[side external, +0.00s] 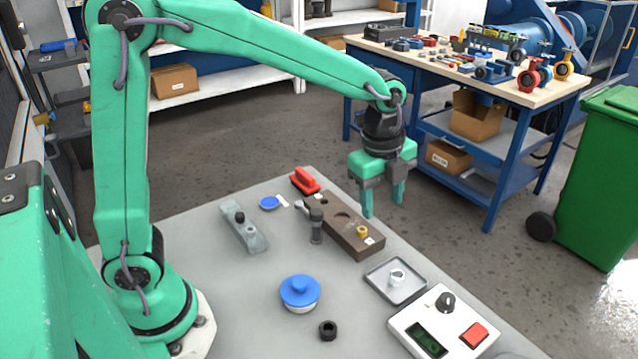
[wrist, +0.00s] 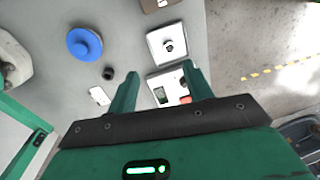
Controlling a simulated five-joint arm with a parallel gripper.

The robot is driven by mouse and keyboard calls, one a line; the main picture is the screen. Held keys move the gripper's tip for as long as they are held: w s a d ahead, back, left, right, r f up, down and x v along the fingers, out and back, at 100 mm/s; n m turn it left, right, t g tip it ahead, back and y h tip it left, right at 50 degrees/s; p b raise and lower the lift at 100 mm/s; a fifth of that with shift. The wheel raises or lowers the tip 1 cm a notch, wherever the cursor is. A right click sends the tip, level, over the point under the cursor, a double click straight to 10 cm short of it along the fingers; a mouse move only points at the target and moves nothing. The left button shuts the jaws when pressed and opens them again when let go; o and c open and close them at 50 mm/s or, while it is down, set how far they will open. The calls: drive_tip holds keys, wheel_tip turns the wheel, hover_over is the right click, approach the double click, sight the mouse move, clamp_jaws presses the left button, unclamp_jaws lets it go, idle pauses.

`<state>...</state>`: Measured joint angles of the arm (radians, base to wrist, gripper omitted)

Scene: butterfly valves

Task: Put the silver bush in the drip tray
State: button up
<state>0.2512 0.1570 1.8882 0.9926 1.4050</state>
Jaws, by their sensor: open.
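The silver bush (side external: 397,277) is a small pale ring standing in the drip tray (side external: 378,288), a shallow grey square tray on the right part of the bench. In the wrist view, the tray (wrist: 155,52) is near the top centre with the bush (wrist: 168,46) inside it. My gripper (side external: 383,206) is open and empty, pointing down above the bench's far right edge and apart from the tray and bush. In the wrist view my gripper's fingers (wrist: 160,70) are spread with nothing between them.
A control box (side external: 437,325) sits in front of the tray. A brown block (side external: 350,232) with a yellow bush (side external: 362,232) is behind it. A blue-topped lid (side external: 300,292) and a black ring (side external: 328,330) lie to the left. The bench between the lid and the grey fixture (side external: 243,228) is clear.

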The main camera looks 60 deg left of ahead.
drive_tip(key=s+a+r+n+t, duration=0.2)
drive_tip(key=s+a+n, duration=0.3)
drive_tip(key=s+n, duration=0.4)
drive_tip(key=s+a+r+n+t, duration=0.2)
drive_tip(key=s+a+n, duration=0.3)
drive_tip(key=s+n, duration=0.4)
drive_tip(key=shift+a+r+n, duration=0.2)
drive_tip(key=shift+r+n, duration=0.3)
drive_tip(key=shift+r, duration=0.35)
